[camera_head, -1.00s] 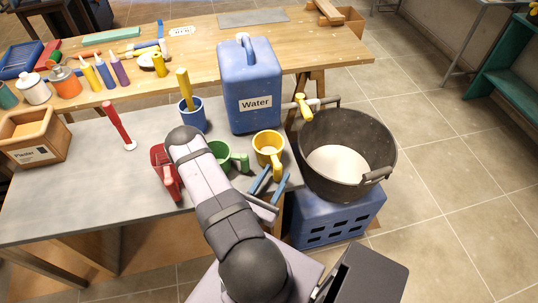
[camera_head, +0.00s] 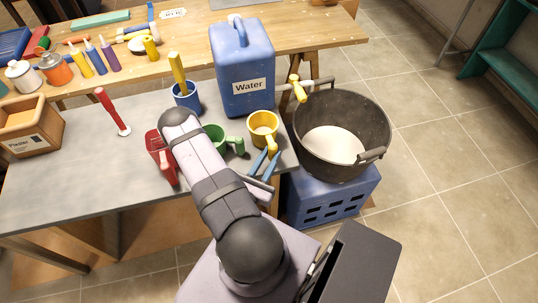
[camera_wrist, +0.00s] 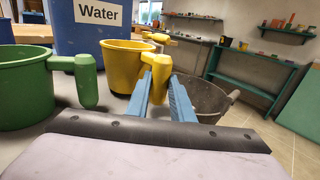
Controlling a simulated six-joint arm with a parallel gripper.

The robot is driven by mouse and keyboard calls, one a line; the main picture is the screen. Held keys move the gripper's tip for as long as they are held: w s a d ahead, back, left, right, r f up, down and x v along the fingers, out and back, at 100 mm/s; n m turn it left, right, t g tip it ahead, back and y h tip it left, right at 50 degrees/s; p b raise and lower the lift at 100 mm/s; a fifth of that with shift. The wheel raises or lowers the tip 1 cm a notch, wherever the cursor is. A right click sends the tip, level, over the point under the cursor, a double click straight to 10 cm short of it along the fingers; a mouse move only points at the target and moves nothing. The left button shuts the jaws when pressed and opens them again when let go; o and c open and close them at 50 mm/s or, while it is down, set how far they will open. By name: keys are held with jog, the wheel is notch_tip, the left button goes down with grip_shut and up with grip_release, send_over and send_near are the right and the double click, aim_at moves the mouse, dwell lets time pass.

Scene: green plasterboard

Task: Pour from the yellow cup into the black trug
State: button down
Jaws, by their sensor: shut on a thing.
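The yellow cup (camera_head: 262,127) stands upright near the right end of the grey table, and fills the middle of the wrist view (camera_wrist: 122,66). Its handle points toward me. My gripper (camera_head: 268,158) is shut on this handle, with one blue finger on each side of it in the wrist view (camera_wrist: 160,92). The black trug (camera_head: 313,152) is to the right of the cup, on a blue crate, with pale material on its bottom. In the wrist view the trug (camera_wrist: 207,98) is partly hidden behind my fingers. What is in the cup is unclear.
A green cup (camera_head: 213,137) stands just left of the yellow one. The blue water container (camera_head: 243,60) stands behind them. A yellow-handled tool (camera_head: 298,88) sits by the trug's back rim. A red item (camera_head: 157,150) is left of my arm.

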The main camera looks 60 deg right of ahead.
notch_tip(320, 180, up, 9)
jog(key=p, duration=0.7)
jog(key=c, duration=2.5)
grip_release()
jog(key=shift+f, duration=0.1)
grip_shut()
